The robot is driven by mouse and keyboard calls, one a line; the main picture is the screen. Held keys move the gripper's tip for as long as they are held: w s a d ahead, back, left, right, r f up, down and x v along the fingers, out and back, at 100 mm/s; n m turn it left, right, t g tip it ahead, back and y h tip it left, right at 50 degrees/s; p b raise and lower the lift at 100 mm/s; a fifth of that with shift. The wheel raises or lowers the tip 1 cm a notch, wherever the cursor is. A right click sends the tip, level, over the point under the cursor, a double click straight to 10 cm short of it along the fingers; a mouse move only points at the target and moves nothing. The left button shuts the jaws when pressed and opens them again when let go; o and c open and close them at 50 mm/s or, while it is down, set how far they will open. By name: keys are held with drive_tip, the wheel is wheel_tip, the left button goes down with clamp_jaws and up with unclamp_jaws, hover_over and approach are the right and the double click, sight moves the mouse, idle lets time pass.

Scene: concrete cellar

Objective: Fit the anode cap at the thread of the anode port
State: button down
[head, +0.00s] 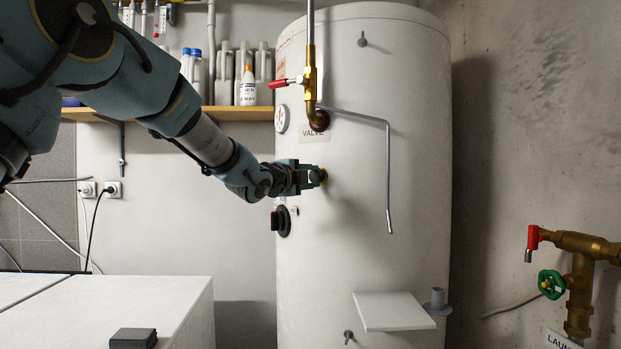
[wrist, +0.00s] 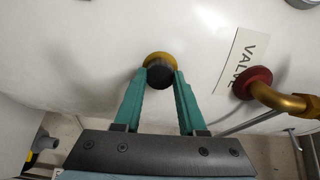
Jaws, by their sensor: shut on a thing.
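The anode cap (wrist: 160,76) is a dark round piece between the teal fingertips of my gripper (wrist: 161,82) in the wrist view. My gripper is shut on it. The anode port (wrist: 158,56) shows as a brass-yellow ring on the white tank, directly behind the cap. The cap lies against or just in front of the ring; I cannot tell whether they touch. In the head view my gripper (head: 312,176) reaches the tank's front from the left, with a bit of the brass port (head: 324,175) at its tips. The cap is hidden there, and the thread is hidden in both views.
The white tank (head: 390,110) bears a brass valve (head: 310,75) with a red handle above my gripper, and a bent grey rod (head: 387,165) to the right. A dark knob (head: 282,220) sits below left. A small white shelf (head: 393,311) juts out low down.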

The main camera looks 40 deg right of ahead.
drive_tip(key=shift+c, duration=2)
unclamp_jaws()
drive_tip(key=b+v, duration=0.3)
drive_tip(key=v, duration=0.8)
